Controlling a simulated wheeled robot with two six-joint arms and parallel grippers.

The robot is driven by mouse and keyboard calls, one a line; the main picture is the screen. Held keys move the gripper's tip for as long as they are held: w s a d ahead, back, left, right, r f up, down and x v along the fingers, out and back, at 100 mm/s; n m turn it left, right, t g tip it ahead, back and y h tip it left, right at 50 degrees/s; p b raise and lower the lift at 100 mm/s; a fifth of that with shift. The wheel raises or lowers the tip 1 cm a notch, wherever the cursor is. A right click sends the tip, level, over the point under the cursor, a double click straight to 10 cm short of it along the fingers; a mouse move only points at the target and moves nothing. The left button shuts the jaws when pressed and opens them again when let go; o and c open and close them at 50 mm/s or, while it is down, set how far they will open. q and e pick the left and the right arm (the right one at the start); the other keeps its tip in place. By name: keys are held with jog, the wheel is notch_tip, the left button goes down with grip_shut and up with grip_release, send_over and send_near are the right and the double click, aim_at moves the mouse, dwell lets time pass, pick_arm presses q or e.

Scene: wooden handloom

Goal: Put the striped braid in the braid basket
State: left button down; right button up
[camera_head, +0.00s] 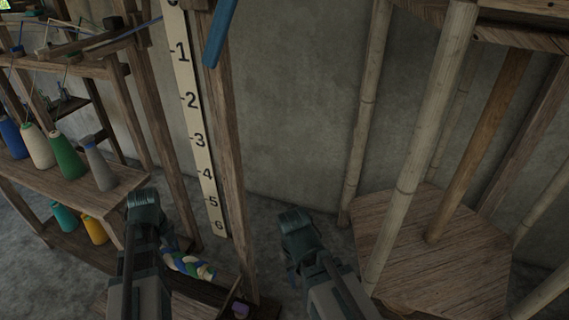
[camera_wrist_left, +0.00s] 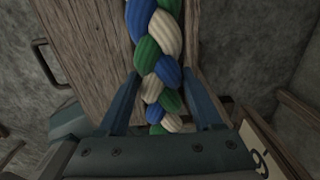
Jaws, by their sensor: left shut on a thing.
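The striped braid (camera_head: 190,266) has blue, green and cream strands. In the head view it shows just right of my left gripper (camera_head: 147,208), low over dark wood. In the left wrist view the braid (camera_wrist_left: 157,45) runs up from between the two fingers of my left gripper (camera_wrist_left: 163,98), which is shut on it. Part of the braid is hidden behind the gripper body and arm. My right gripper (camera_head: 298,228) is apart from the braid, farther right; its fingertips do not show clearly. I cannot make out a braid basket in either view.
A wooden shelf (camera_head: 82,192) with several yarn cones stands at the left. A numbered ruler board (camera_head: 196,125) and a wooden post (camera_head: 226,150) rise beside the braid. A bamboo-legged stand (camera_head: 440,250) is at the right. Bare floor lies between post and stand.

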notch_tip(320, 180, up, 36)
jog(key=p, duration=3.5)
